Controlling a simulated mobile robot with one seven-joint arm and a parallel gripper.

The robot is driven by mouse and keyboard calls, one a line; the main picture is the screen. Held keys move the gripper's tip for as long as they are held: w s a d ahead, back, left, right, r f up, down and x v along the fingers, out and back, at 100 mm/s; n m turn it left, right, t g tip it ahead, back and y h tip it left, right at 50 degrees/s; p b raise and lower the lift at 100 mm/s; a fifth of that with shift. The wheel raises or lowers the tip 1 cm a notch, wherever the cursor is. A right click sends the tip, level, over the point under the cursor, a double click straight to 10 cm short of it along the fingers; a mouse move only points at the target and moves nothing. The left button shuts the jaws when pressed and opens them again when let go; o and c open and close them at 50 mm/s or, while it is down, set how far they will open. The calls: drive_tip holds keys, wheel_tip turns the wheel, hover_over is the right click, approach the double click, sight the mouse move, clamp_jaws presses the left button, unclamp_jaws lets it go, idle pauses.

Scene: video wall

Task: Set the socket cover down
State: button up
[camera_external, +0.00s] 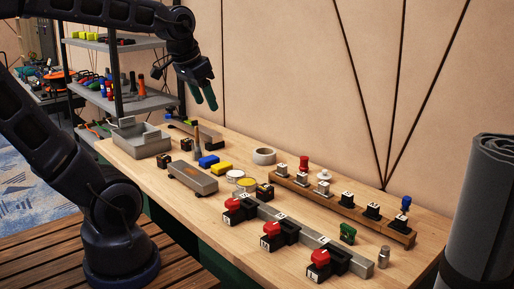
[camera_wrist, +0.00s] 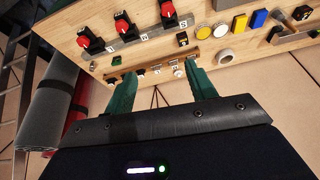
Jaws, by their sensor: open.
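My gripper (camera_external: 204,99) is raised above the back left of the table, its teal fingers pointing down. In the wrist view my gripper (camera_wrist: 162,70) is open, with nothing between the fingertips. A wooden rail (camera_external: 285,182) at the back of the table carries a row of small sockets. On the rail stand a red-topped piece (camera_external: 304,163), a white-topped piece (camera_external: 323,175) and a blue-topped piece (camera_external: 406,202). I cannot tell which piece is the socket cover. My gripper is apart from the rail and touches nothing.
Red switches (camera_external: 270,229) on black blocks line a grey bar at the front. A green piece (camera_external: 347,234) and a metal cylinder (camera_external: 384,257) lie at the right. A tape roll (camera_external: 264,156), grey box (camera_external: 192,179) and grey tray (camera_external: 137,142) stand left. A rolled mat (camera_external: 485,210) stands right.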

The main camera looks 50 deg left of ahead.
drive_tip(key=shift+n, duration=0.4)
drive_tip(key=s, duration=0.1)
drive_tip(key=s+f, duration=0.1)
drive_tip(key=s, duration=0.2)
drive_tip(key=shift+s+f, duration=0.25)
drive_tip(key=shift+s, duration=0.05)
